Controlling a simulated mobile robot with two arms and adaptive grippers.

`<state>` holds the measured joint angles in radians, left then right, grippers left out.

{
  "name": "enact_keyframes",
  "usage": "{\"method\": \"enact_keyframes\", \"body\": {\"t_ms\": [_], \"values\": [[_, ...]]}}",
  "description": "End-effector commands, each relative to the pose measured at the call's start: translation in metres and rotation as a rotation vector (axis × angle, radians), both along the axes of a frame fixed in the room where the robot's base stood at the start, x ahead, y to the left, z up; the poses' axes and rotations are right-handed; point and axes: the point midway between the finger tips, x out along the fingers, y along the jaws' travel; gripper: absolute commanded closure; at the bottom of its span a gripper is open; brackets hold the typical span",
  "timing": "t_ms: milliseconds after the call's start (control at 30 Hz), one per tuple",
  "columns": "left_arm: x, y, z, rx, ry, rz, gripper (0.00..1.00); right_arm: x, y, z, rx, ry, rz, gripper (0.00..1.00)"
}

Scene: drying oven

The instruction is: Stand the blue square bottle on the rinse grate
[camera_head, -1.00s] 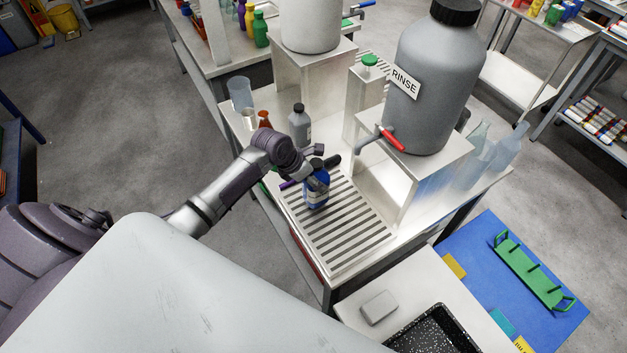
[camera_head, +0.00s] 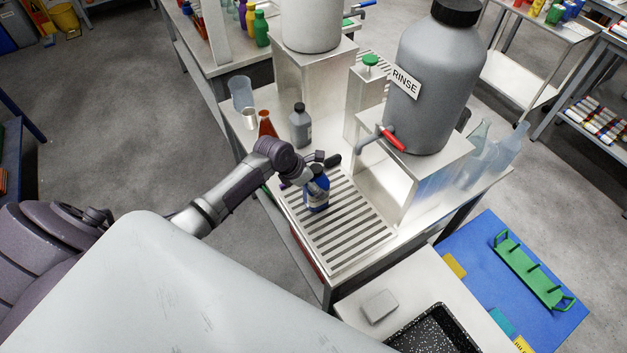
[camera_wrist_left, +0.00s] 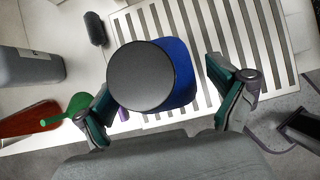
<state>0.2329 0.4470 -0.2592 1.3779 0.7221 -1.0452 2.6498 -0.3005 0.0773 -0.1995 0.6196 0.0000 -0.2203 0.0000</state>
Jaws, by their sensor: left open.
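The blue square bottle (camera_head: 317,193) with a dark cap stands upright on the slatted rinse grate (camera_head: 350,243), near its back left end. In the left wrist view I look down on the bottle's round dark cap (camera_wrist_left: 141,76), with the blue body behind it and the grate (camera_wrist_left: 282,50) beyond. My left gripper (camera_head: 305,173) is at the bottle. Its fingers (camera_wrist_left: 163,105) are spread wide on either side of the bottle, with gaps between. My right gripper is not in view.
A grey RINSE carboy (camera_head: 432,85) with a red-handled tap (camera_head: 390,138) stands on a raised block right of the grate. A grey bottle (camera_head: 300,127), an orange-brown flask (camera_head: 266,124) and glassware stand behind my left gripper. The grate's front part is clear.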

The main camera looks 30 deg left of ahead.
Motion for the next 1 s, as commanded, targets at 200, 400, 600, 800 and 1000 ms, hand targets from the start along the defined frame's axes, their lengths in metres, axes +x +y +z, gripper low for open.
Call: {"method": "enact_keyframes", "body": {"t_ms": [200,400,600,800,1000], "values": [[-0.006,0.004,0.014,0.000,0.000,-0.001,0.04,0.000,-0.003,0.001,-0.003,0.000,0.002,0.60],[-0.024,0.015,0.050,0.001,-0.002,-0.002,0.04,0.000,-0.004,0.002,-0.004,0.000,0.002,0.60],[-0.040,0.026,0.085,0.002,-0.002,-0.001,0.04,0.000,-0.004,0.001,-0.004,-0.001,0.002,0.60],[-0.049,0.031,0.103,-0.001,0.000,0.000,0.04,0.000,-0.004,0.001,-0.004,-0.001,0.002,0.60],[-0.051,0.032,0.106,-0.001,0.000,0.000,0.04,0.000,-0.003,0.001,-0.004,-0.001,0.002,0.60]]}}
